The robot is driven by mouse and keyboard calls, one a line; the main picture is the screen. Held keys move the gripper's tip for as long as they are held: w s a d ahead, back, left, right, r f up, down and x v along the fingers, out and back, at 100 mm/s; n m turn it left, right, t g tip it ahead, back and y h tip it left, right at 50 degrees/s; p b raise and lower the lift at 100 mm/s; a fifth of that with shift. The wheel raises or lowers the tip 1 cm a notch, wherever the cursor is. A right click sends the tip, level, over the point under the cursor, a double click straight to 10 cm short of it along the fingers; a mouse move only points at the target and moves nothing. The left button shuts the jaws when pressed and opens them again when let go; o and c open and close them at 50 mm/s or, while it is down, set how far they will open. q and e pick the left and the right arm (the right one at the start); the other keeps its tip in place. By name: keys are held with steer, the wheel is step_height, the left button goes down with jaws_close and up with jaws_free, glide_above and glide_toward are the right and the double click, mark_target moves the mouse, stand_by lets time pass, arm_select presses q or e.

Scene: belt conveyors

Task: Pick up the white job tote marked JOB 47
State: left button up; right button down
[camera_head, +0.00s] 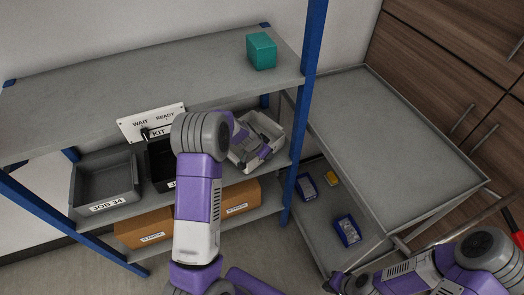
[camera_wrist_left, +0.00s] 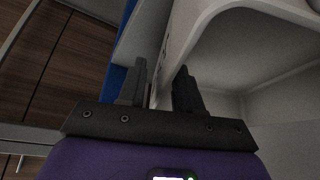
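A white tote (camera_head: 270,124) stands at the right end of the middle shelf, partly hidden by my left arm; no JOB 47 marking is readable on it. Its pale wall and inside also fill the right of the left wrist view (camera_wrist_left: 255,60). My left gripper (camera_wrist_left: 158,80) is at the tote's wall, with a gap between its fingers. One finger appears outside the wall and the other inside; I cannot tell whether either touches. My right gripper (camera_head: 338,284) is low at the bottom edge of the head view, away from the tote, its fingers too small to judge.
A grey JOB 34 tote (camera_head: 105,185) and a black tote (camera_head: 160,163) share the middle shelf (camera_head: 285,160). Orange-brown boxes (camera_head: 145,228) sit below. A blue upright (camera_head: 304,110) stands right of the white tote. A teal box (camera_head: 261,51) is on the top shelf.

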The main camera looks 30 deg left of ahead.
arm_select(q)
steer(key=shift+w+d+f, duration=0.1)
steer(key=shift+w+f, duration=0.25)
steer(key=shift+f, duration=0.3)
arm_select(e)
steer(key=shift+f, duration=0.15)
arm_select(q)
steer(key=shift+c, duration=0.4)
jaws_close()
steer(key=shift+d, duration=0.1)
arm_select(e)
steer(key=shift+f, duration=0.1)
